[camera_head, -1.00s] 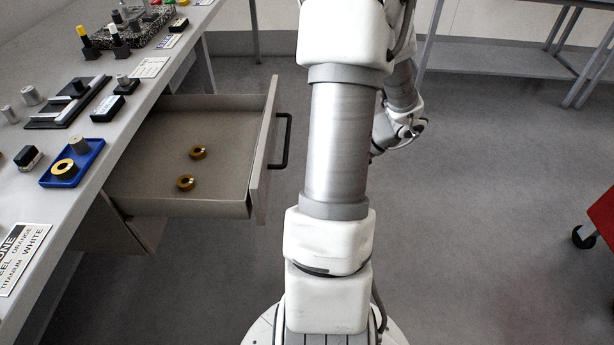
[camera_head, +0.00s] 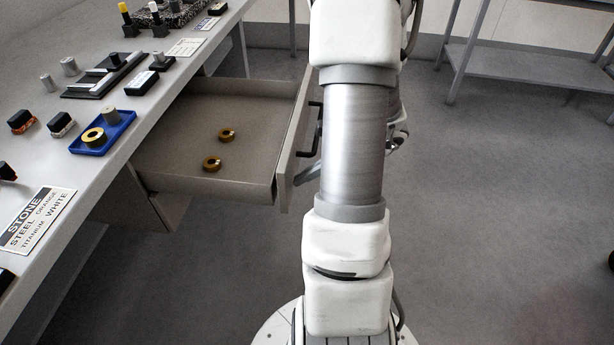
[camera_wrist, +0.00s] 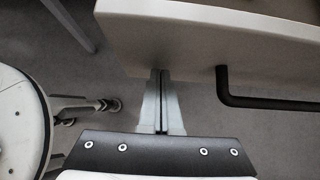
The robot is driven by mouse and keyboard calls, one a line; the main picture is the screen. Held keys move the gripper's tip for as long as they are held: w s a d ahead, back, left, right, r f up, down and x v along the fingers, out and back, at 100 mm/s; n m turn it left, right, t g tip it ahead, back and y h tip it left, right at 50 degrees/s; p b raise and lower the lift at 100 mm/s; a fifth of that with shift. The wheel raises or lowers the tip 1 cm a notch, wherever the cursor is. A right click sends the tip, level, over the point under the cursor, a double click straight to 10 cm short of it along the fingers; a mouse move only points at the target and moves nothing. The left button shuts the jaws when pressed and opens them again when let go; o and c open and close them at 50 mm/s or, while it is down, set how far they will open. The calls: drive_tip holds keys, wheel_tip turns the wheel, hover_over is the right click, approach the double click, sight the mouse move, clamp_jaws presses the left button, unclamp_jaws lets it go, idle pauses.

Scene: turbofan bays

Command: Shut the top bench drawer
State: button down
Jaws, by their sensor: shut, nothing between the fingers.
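The top bench drawer (camera_head: 225,182) is pulled out from under the bench, with two brass-coloured rings lying inside it. Its front panel (camera_head: 295,135) carries a dark bar handle (camera_head: 313,130). In the wrist view, the front panel (camera_wrist: 200,38) spans the top and the handle (camera_wrist: 224,88) is to the right of my fingers. My gripper (camera_wrist: 161,75) is shut and empty, its fingertips at the panel's lower edge in the picture; I cannot tell whether they touch it. In the head view my arm mostly hides the gripper; a fingertip (camera_head: 303,177) shows beside the panel.
The bench top (camera_head: 140,110) at left holds a blue tray (camera_head: 103,132), several small parts and printed labels (camera_head: 40,217). A grey metal shelf rack (camera_head: 530,70) stands at the back right.

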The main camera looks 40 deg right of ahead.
drive_tip(key=w+a, duration=0.7)
drive_tip(key=w, duration=0.2)
drive_tip(key=w+a, duration=0.8)
drive_tip(key=w+a+p, duration=0.1)
drive_tip(key=w+a, duration=0.6)
drive_tip(key=w, duration=0.2)
drive_tip(key=shift+w+a, duration=0.3)
drive_tip(key=shift+a, duration=0.1)
drive_tip(key=shift+w+a, duration=0.15)
drive_tip(key=shift+w, duration=0.05)
drive_tip(key=shift+a+r, duration=0.15)
